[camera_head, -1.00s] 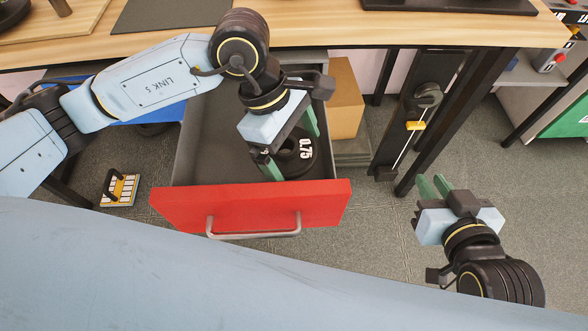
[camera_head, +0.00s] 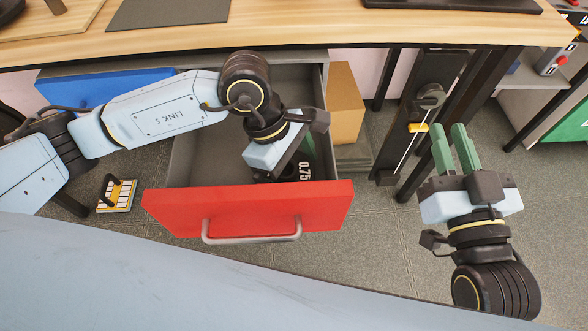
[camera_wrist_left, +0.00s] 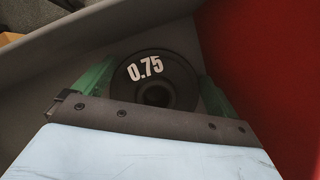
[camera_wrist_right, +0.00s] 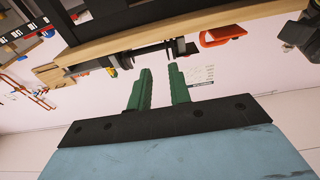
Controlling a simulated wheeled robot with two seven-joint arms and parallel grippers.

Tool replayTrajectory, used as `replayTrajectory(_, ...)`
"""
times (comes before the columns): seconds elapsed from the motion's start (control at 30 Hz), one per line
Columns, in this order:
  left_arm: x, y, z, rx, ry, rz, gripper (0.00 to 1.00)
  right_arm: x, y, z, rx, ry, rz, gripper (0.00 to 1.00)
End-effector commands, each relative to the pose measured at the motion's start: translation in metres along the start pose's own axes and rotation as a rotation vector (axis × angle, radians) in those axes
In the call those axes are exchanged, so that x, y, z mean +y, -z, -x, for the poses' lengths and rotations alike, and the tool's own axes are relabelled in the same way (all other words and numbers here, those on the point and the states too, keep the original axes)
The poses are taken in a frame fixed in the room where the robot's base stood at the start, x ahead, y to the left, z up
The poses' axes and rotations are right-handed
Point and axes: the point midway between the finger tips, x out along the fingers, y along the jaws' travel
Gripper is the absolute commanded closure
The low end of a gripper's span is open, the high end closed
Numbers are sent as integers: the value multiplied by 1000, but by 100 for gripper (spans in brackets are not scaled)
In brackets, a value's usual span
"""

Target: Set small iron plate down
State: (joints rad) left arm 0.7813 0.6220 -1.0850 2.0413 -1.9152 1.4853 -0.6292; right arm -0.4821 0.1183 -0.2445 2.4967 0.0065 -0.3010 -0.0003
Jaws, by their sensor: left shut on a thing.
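The small iron plate (camera_wrist_left: 178,82) is a dark disc with a centre hole and a white "0.75" marking. In the left wrist view it lies between the two green fingers of my left gripper (camera_wrist_left: 155,85), which are shut on it. In the head view the plate (camera_head: 305,172) is inside the open red-fronted drawer (camera_head: 250,215), mostly hidden by my left gripper (camera_head: 290,165). I cannot tell whether it touches the drawer floor. My right gripper (camera_head: 449,145) is outside the drawer at the right, its fingers apart and empty; it also shows in the right wrist view (camera_wrist_right: 160,85).
The wooden tabletop (camera_head: 300,28) runs above the drawer. A cardboard box (camera_head: 345,105) stands right of the drawer, beside a dark table leg. A blue drawer front (camera_head: 110,88) is at the left. A small yellow and white handled object (camera_head: 117,195) lies on the floor.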

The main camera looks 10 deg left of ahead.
Motion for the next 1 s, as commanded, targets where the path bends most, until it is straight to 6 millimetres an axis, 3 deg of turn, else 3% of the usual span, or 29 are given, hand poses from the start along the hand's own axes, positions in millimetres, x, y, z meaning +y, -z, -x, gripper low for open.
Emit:
replayTrajectory(0.6,1,0,-1,-2,-3,-1,52,-2,10,0,63,4,-2,80)
replayTrajectory(0.63,0,1,-2,0,0,0,2,-2,11,0,70,4,-3,80)
replayTrajectory(1.0,0,0,0,0,0,1,0,-2,11,-1,58,5,-2,80)
